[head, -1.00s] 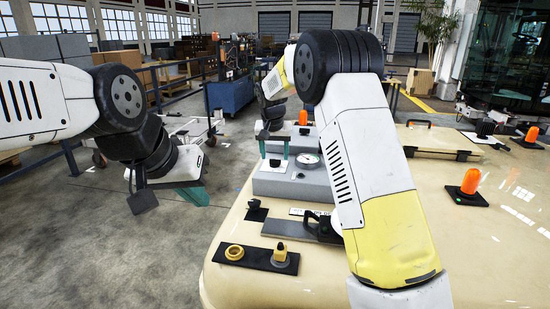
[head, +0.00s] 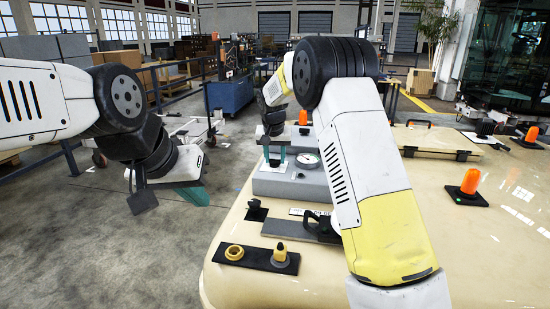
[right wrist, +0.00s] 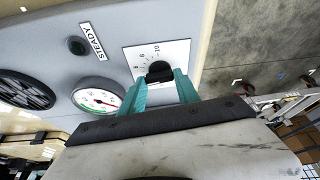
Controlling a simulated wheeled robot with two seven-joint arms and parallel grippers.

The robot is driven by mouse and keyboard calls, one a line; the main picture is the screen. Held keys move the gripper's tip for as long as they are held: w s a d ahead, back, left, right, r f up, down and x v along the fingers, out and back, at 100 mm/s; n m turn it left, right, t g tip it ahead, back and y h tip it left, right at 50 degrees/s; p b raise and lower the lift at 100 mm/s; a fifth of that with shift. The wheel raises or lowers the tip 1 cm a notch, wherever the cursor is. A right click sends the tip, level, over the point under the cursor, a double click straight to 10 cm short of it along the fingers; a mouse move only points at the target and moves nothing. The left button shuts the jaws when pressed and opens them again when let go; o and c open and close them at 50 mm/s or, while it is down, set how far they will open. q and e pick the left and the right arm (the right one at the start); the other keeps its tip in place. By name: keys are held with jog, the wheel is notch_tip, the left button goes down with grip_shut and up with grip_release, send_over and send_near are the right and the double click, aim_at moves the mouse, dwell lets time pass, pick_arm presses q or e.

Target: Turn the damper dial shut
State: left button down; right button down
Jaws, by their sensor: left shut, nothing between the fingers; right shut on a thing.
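The damper dial (right wrist: 159,70) is a black knob on a white square scale plate (right wrist: 150,51) with printed numbers, on a grey panel. In the right wrist view, my right gripper's (right wrist: 160,84) teal fingers are shut on the knob, one on each side. The fingers hide part of the knob and scale, and I cannot read where it points. In the head view my right gripper (head: 275,157) reaches down onto the grey box (head: 285,185), and the knob is too small to make out. My left gripper (head: 194,195) is shut and empty, away to the left over the floor.
The cream trolley top (head: 460,250) carries orange beacons (head: 471,181) and a black plate (head: 258,257) with yellow fittings.

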jog(key=shift+n, duration=0.3)
jog(key=n+y, duration=0.1)
jog(key=n, duration=0.2)
jog(key=shift+d+n+y, duration=0.2)
jog(key=shift+n+y, duration=0.2)
jog(key=n+g+y, duration=0.1)
jog(key=n, duration=0.2)
jog(key=shift+w+n, duration=0.15)
jog(key=shift+n, duration=0.15)
jog(key=n, duration=0.2)
jog(key=n+g+y, duration=0.1)
jog(key=n, duration=0.1)
jog(key=shift+w+y, duration=0.1)
jog(key=shift+y, duration=0.2)
jog(key=shift+w+n+g, duration=0.1)
jog(key=shift+n+g, duration=0.7)
jog(key=shift+n, duration=1.4)
jog(key=c, duration=0.9)
grip_release()
jog(key=shift+d, duration=0.1)
